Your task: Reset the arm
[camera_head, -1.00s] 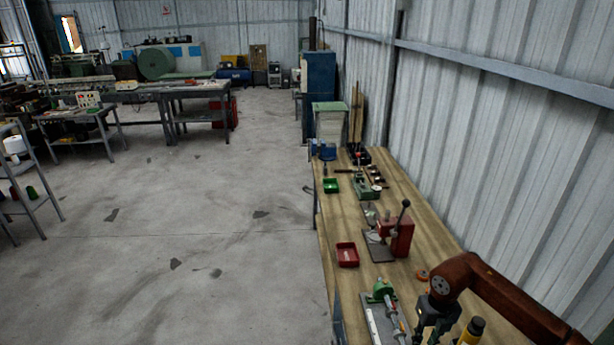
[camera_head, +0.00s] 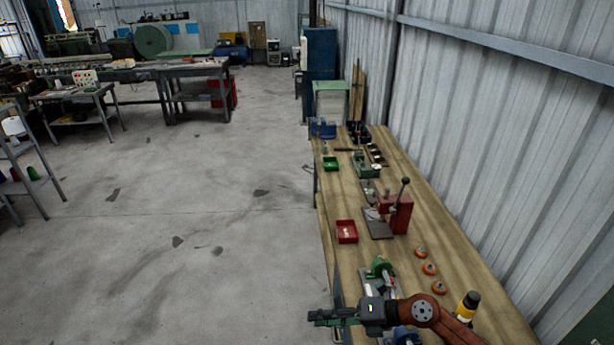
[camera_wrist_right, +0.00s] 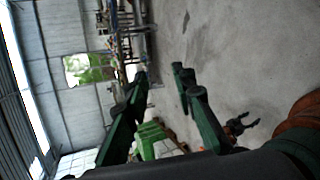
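My right gripper (camera_head: 318,318) reaches left across the front edge of the wooden bench (camera_head: 455,255), above it. In the right wrist view its two dark green fingers (camera_wrist_right: 160,77) are spread apart, with nothing between them but the floor and background beyond. A small dark claw (camera_wrist_right: 243,122) in the right wrist view looks like my left gripper, with its two prongs apart and empty. My left arm does not show in the head view. My right arm hides part of the green-headed device (camera_head: 380,267) on the bench.
On the bench stand a red lever press (camera_head: 397,213), a red tray (camera_head: 347,231), several orange rings or discs (camera_head: 429,268) and a yellow-and-black bottle (camera_head: 468,306) close to my right arm. A corrugated wall (camera_head: 510,150) bounds the right. The floor (camera_head: 220,200) at left is open.

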